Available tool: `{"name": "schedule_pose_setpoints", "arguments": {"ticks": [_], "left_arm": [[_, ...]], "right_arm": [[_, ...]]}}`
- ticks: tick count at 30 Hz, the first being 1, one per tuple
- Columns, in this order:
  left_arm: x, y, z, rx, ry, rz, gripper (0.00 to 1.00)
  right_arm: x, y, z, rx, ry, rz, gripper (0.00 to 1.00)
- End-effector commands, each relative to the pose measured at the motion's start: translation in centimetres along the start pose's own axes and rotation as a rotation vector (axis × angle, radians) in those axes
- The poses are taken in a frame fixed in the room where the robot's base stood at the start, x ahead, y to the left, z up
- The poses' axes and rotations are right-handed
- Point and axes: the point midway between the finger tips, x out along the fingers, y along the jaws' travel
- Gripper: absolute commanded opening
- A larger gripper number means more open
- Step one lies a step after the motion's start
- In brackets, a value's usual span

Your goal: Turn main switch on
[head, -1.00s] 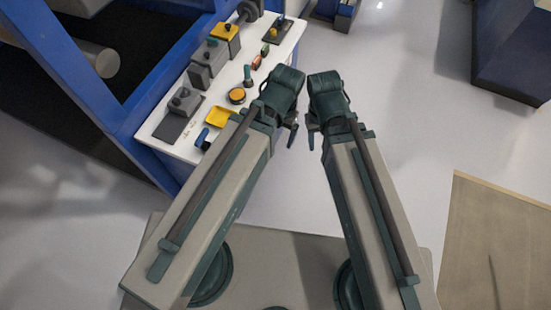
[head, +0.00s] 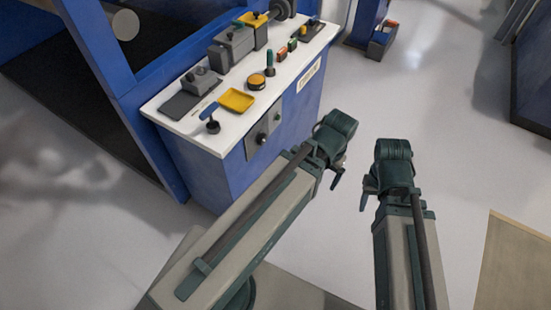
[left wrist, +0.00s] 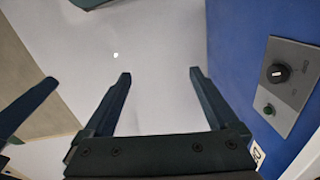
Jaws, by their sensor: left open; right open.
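A grey switch panel (left wrist: 290,85) is on the blue cabinet front at the right of the left wrist view. It carries a black rotary knob (left wrist: 278,73) with a pale pointer mark, and a small green button (left wrist: 268,109). I cannot read its label. The panel also shows in the head view (head: 252,146), below the white console top. My left gripper (left wrist: 160,75) is open and empty, with bare floor between its fingers and the panel off to its right. My right gripper (head: 367,194) is open, right of the left one in the head view, away from the cabinet.
The blue cabinet (head: 209,173) stands left of my arms.

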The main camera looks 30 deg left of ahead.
Motion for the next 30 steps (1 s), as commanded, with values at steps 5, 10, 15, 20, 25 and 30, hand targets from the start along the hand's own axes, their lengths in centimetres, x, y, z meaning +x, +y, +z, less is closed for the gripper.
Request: {"name": "schedule_pose_setpoints", "arguments": {"ticks": [5, 10, 15, 20, 25, 30], "left_arm": [[7.8, -0.8, -0.5, -0.038, 0.010, 0.005, 0.94], [13.5, -1.8, -0.9, -0.078, 0.019, 0.001, 0.94], [19.1, -3.0, -1.3, -0.131, 0.023, -0.018, 0.94], [24.3, -4.5, -1.8, -0.198, 0.023, -0.062, 0.94], [29.5, -6.9, -2.4, -0.312, 0.021, -0.166, 0.94], [32.9, -10.6, -3.6, -0.518, 0.048, -0.401, 0.94]], "right_arm": [[7.7, -0.8, -0.5, 0.000, 0.001, 0.000, 0.50], [13.2, -1.3, -0.8, 0.000, 0.001, 0.001, 0.50], [18.8, -1.8, -1.1, 0.000, 0.002, 0.001, 0.50], [24.0, -2.3, -1.4, 0.000, 0.002, 0.002, 0.50], [29.4, -2.8, -1.7, 0.000, 0.003, 0.002, 0.50], [34.3, -3.3, -2.0, 0.000, 0.003, 0.002, 0.50]]}}
